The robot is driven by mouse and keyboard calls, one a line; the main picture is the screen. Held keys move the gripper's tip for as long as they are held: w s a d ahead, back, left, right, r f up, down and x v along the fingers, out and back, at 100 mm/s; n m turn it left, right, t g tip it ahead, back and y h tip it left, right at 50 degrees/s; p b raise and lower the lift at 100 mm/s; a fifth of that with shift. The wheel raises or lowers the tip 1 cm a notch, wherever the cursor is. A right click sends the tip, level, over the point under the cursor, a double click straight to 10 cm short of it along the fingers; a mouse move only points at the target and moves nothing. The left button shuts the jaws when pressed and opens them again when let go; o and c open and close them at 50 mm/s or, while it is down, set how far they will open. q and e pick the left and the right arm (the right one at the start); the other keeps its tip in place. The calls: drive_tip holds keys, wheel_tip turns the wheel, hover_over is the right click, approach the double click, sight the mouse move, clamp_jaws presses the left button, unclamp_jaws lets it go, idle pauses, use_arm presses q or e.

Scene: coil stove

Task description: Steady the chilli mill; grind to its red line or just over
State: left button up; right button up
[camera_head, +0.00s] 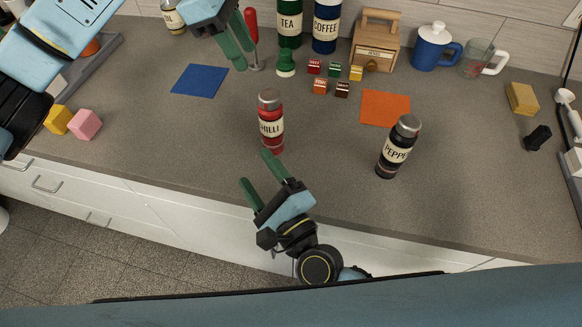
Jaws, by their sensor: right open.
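The chilli mill (264,114) stands upright on the counter, left of centre. It is red with a silver cap and a cream label reading "HILLI" in part. I cannot make out a line on it. My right gripper (256,168) is open at the counter's front edge, with one green fingertip close to the mill's lower front. I cannot tell whether it touches. My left gripper (245,60) is higher up, behind and left of the mill, pointing down. Its two green fingers look apart with nothing between them.
A pepper mill (397,148) stands to the right. A blue mat (200,80) and an orange mat (385,107) lie flat. A red-handled tool (251,27) is beside my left gripper. Pink (85,124) and yellow blocks lie left.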

sight(269, 122)
drive_tip(key=d+m+h, duration=0.1)
drive_tip(key=m, duration=0.3)
drive_tip(key=w+d+m+h, duration=0.1)
drive_tip(key=d+m, duration=0.1)
drive_tip(key=m, duration=0.2)
drive_tip(key=d+m+h, duration=0.2)
drive_tip(key=m, duration=0.2)
drive_tip(key=shift+w+f, duration=0.15)
drive_tip(key=shift+f, duration=0.2)
drive_tip(key=shift+w+d+f+m+h, duration=0.1)
drive_tip(key=shift+d+m+h, duration=0.25)
drive_tip(key=shift+m, duration=0.55)
drive_tip(key=x, duration=1.3)
drive_tip(key=shift+w+d, duration=0.1)
drive_tip(key=shift+w, duration=0.05)
drive_tip(key=c, duration=1.1)
